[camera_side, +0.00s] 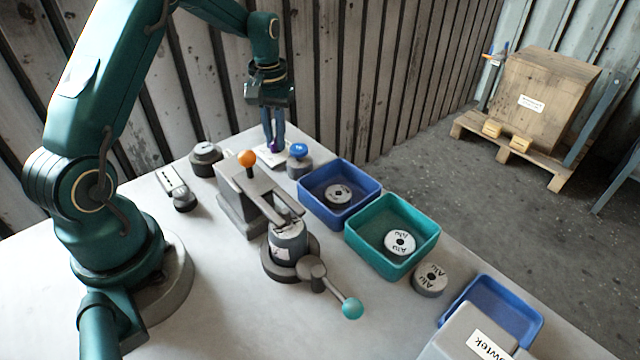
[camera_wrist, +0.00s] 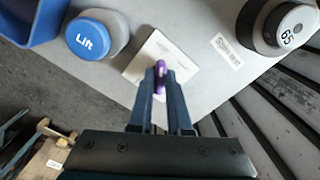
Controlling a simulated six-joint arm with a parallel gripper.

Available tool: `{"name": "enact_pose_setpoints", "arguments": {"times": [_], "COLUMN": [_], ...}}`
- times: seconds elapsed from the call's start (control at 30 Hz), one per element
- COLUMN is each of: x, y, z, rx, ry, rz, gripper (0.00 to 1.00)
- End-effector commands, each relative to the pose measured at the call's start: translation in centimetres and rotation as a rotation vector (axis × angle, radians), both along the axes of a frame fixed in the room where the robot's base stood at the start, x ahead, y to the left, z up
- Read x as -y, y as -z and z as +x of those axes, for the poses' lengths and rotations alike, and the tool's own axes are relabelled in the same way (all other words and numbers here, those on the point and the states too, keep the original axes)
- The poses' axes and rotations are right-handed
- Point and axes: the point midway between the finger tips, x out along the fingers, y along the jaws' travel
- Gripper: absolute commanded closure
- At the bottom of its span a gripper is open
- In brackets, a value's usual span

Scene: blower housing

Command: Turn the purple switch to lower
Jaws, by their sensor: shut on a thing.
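The purple switch (camera_wrist: 160,75) is a small lever on a pale square plate (camera_wrist: 150,54) in the wrist view. My gripper (camera_wrist: 161,78) is over the plate, its two dark fingers shut on the switch. In the side view my gripper (camera_side: 273,148) reaches down at the far end of the table, and only a bit of purple (camera_side: 274,150) shows between the fingertips. The fingers hide part of the switch and plate, and I cannot read which setting it points to.
A blue-topped "Lift" button (camera_wrist: 88,38) stands beside the plate. A dial marked 65 (camera_wrist: 286,28) is on the other side. In the side view, a blue bin (camera_side: 366,190), a green bin (camera_side: 376,262) and a clamp with an orange knob (camera_side: 246,158) stand nearer.

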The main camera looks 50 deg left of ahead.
Motion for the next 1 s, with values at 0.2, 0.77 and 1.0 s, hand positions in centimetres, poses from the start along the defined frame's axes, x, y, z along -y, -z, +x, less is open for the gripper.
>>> {"name": "enact_pose_setpoints", "arguments": {"times": [0.2,0.77,1.0], "x": [-0.08,-0.10,-0.11], "y": [-0.13,-0.16,-0.17], "z": [0.02,0.03,0.03], "rx": [0.002,0.002,0.002], "ry": [0.000,0.227,0.418], "rz": [0.003,0.002,0.004], "gripper": [1.00,1.00,1.00]}}
